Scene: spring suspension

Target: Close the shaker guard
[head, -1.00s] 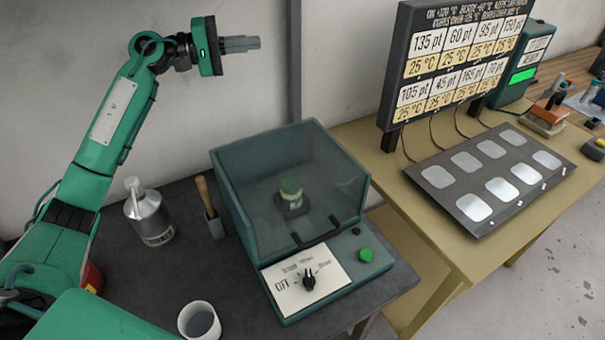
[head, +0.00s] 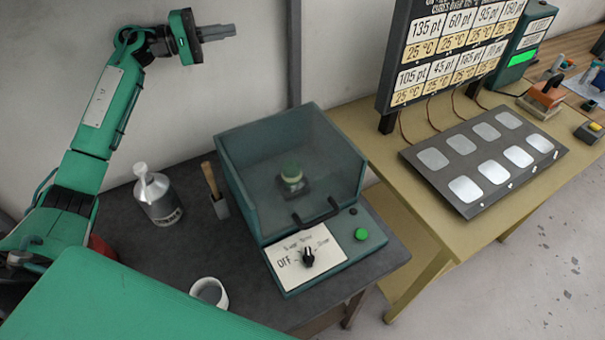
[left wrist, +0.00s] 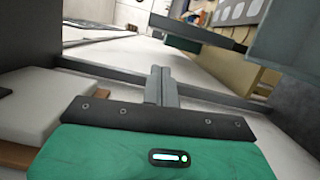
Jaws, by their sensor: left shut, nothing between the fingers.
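The shaker (head: 275,262) is a teal box on the dark bench, with a clear guard (head: 325,185) over its chamber. The guard's front panel stands in front of the chamber, and its dark handle (head: 316,214) sits low near the control panel; I cannot tell whether it is fully seated. A jar with a green lid (head: 291,172) stands inside. The dial (head: 308,258) is on a white plate beside a green button (head: 361,234). My left gripper (head: 232,31) is shut and empty, high up by the wall, well away from the guard. It also shows in the left wrist view (left wrist: 161,72).
A yellow table (head: 400,207) with a plate of pale pads (head: 447,190) and a sign board (head: 450,50) stands right.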

